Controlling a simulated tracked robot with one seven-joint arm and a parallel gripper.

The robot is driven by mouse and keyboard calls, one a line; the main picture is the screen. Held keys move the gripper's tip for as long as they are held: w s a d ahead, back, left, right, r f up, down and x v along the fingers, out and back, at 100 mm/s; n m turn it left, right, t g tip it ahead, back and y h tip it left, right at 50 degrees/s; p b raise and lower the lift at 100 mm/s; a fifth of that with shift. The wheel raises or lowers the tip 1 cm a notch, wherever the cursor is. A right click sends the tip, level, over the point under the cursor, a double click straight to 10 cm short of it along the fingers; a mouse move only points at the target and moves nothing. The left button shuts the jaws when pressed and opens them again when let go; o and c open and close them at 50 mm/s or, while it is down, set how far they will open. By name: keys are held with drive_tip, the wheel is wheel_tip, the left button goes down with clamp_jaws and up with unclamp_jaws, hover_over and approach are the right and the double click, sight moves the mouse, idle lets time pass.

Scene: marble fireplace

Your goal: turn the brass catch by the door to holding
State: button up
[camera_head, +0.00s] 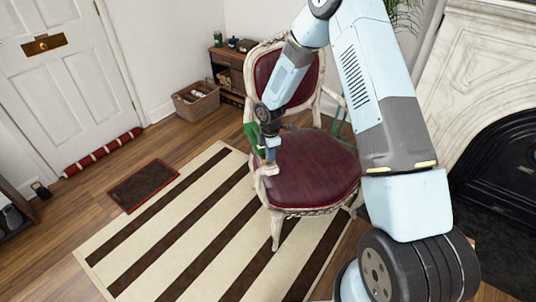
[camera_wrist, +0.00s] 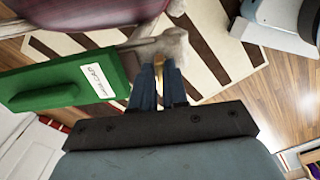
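My gripper (camera_wrist: 159,78) points down past the front of the chair's left arm, its two dark blue fingers close together. A small brass-coloured piece shows in the narrow gap between the fingertips in the wrist view; I cannot tell whether it is the catch or whether the fingers grip it. In the head view my gripper (camera_head: 271,160) is by the chair's left side. A green panel (camera_wrist: 80,75) with a white label and a green handle lies left of the fingers; it also shows in the head view (camera_head: 252,136). The white door (camera_head: 60,85) with a brass letter plate (camera_head: 44,44) is shut, far left.
The cream chair with a dark red seat (camera_head: 315,165) stands on a striped rug (camera_head: 170,235). A wicker basket (camera_head: 196,101) and a small wooden shelf (camera_head: 228,70) stand behind it. A marble fireplace (camera_head: 490,65) is at right. Floor between rug and door is mostly clear, with a small mat (camera_head: 143,185).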

clamp_jaws()
